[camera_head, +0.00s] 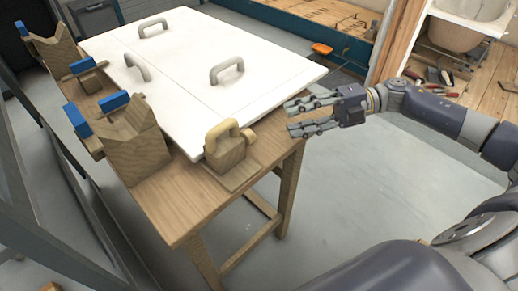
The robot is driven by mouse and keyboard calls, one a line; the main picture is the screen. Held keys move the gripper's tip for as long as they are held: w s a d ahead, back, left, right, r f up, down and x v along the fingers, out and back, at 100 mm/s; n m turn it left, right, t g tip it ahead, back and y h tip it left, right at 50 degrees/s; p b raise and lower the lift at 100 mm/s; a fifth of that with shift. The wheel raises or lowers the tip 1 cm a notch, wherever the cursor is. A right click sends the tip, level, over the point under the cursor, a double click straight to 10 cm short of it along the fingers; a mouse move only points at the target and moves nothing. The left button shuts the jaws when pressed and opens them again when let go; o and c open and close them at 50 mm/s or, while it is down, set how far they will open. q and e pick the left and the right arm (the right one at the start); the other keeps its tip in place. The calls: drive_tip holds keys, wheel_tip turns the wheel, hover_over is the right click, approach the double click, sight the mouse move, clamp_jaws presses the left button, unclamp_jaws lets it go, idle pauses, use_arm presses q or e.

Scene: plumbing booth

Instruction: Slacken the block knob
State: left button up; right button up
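A small wooden block (225,158) stands on a flat wooden base at the near right end of the wooden table. My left gripper is not in view.
A white panel (190,88) with several grey handles covers much of the table (190,215). Notched wooden blocks (133,148) and blue-topped clamps (113,103) line its left side. Grey floor (360,175) is clear to the right. An orange-handled tool (322,49) lies behind.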

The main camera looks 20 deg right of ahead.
sight(249, 137)
drive_tip(key=shift+s+d+f+b, duration=0.1)
drive_tip(key=shift+s+d+b, duration=0.15)
drive_tip(key=shift+d+b, duration=0.1)
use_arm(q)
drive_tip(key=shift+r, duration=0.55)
use_arm(e)
drive_tip(key=x, duration=1)
drive_tip(key=shift+a+f, duration=0.2)
drive_tip(key=shift+f, duration=0.05)
drive_tip(key=c, duration=0.8)
